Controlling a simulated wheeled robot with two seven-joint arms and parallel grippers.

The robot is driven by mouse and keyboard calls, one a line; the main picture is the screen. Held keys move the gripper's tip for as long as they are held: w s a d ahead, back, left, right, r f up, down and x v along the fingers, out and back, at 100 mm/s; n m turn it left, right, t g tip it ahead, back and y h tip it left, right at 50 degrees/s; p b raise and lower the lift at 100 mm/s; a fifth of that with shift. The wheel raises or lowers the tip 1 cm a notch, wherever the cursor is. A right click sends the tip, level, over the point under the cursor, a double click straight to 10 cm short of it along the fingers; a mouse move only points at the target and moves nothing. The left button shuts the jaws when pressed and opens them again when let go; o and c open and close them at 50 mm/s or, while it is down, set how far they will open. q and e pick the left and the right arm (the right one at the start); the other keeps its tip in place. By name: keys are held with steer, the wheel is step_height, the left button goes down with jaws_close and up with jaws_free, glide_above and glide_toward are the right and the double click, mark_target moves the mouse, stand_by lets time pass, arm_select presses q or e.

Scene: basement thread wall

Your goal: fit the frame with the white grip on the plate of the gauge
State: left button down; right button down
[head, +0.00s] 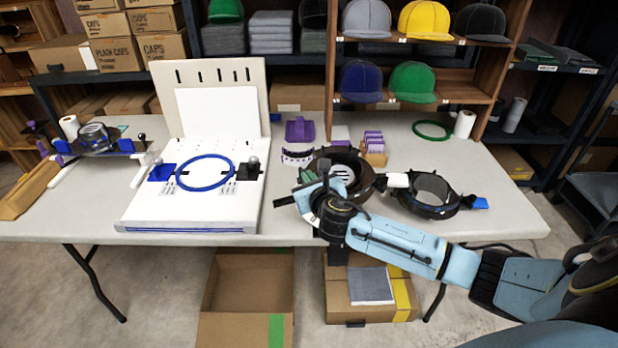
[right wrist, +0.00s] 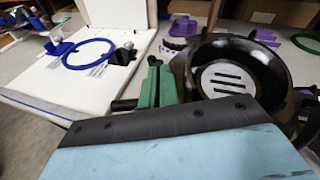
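A black ring frame with a white grip (head: 398,180) stands on the table at the right; a blue piece (head: 481,203) sticks out on its other side. My right gripper (head: 300,200) is to its left, over the table's front part, beside another dark round frame (head: 362,185) with a white slotted disc inside. That dark frame also shows in the right wrist view (right wrist: 204,70), with green parts (right wrist: 165,86) close to it. Whether my right gripper touches them cannot be told. A clamped device with a dark dome (head: 95,137), possibly the gauge, is at the far left. My left gripper is out of view.
A white board (head: 135,212) with a blue hoop (head: 183,183) and an upright back panel stands left of my right gripper. Purple parts (head: 299,130), a green ring (head: 433,120) and a white roll (head: 464,125) lie behind. Table space is free at the back right.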

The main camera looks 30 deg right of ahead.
steer(key=shift+f, duration=0.15)
steer(key=c, duration=1.6)
jaws_free()
steer(key=shift+f, duration=0.1)
